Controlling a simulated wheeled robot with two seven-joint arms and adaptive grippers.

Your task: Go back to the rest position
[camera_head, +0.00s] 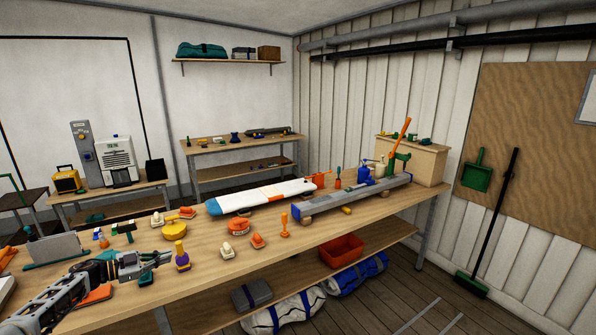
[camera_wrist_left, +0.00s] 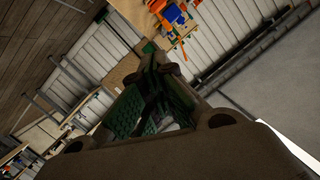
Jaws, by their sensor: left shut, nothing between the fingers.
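My left gripper (camera_head: 158,259) reaches in from the lower left of the head view, low over the left part of the long wooden workbench (camera_head: 330,234). It is shut with nothing held, just left of a yellow and purple bottle-shaped item (camera_head: 181,256). In the left wrist view, the dark fingers of my left gripper (camera_wrist_left: 158,65) point toward the room, and the picture is strongly tilted. My right gripper is in neither view.
A white, blue and orange board (camera_head: 262,196) and a long grey spar (camera_head: 355,195) lie on the bench. Orange and white small items stand near the gripper. A red bin (camera_head: 341,249) and bundled bags (camera_head: 285,312) sit on the lower shelf.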

